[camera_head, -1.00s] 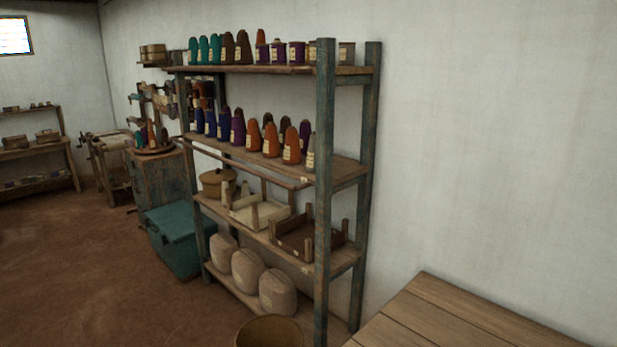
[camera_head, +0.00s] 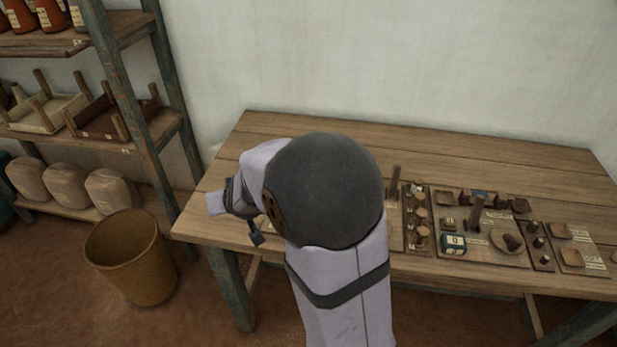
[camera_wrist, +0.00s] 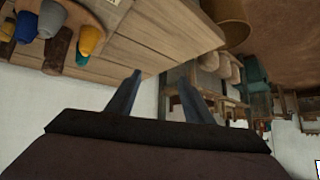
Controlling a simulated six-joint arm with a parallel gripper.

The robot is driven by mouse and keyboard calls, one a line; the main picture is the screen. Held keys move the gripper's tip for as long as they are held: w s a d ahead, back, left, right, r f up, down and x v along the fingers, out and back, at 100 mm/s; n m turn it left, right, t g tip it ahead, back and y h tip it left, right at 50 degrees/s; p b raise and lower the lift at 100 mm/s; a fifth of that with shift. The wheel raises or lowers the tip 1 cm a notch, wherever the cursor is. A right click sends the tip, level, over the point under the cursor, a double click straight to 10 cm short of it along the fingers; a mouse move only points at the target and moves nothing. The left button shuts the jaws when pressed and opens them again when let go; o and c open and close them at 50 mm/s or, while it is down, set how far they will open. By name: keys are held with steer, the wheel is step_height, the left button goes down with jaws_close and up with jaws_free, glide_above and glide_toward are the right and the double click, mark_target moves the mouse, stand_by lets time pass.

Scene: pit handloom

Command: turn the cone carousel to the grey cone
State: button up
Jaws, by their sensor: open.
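My gripper (camera_wrist: 160,77) shows in the wrist view with two dark fingers apart and nothing between them. In the head view my arm hides that part of the table, and no carousel shows there.
The wooden table (camera_head: 500,168) has boards of small tools and blocks on its right half. A wicker bin (camera_head: 135,260) stands on the floor to its left, beside a shelf rack (camera_head: 125,85) with trays and bundles. The table's left back is clear.

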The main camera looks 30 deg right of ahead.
steer(key=w+d+f+m+t+h+b, duration=0.2)
steer(key=w+d+h+b, duration=0.1)
steer(key=w+d+b, duration=0.3)
steer(key=d+m+h+b, duration=0.2)
steer(key=d+h, duration=0.1)
steer(key=d, duration=0.2)
steer(key=s+d+f+m+g+h+b, duration=0.1)
steer(key=d+m+h+b, duration=0.1)
steer(key=d, duration=0.4)
steer(key=d+m+h+b, duration=0.2)
steer(key=d+h+b, duration=0.1)
steer(key=d+h, duration=0.2)
steer(key=shift+s+d+f+g+h+b, duration=0.2)
steer(key=shift+s+g+h+b, duration=0.15)
steer(key=shift+h, duration=0.35)
steer(key=shift+s+r+m+g+h+p, duration=0.3)
steer(key=shift+s+r+m+p, duration=0.15)
steer(key=shift+p, duration=0.1)
steer(key=shift+s+a+f+m+g+p, duration=0.3)
steer(key=shift+s+a+f+p, duration=0.15)
steer(key=shift+a+f, duration=0.15)
steer(key=shift+s+a+f+m+g+p, duration=0.15)
steer(key=shift+s+a+f+m+p, duration=0.1)
steer(key=shift+s+a+f+p, duration=0.25)
steer(key=shift+p+x, duration=0.5)
steer(key=shift+x, duration=3.15)
steer(key=shift+w+f, duration=0.15)
steer(key=shift+c, duration=0.2)
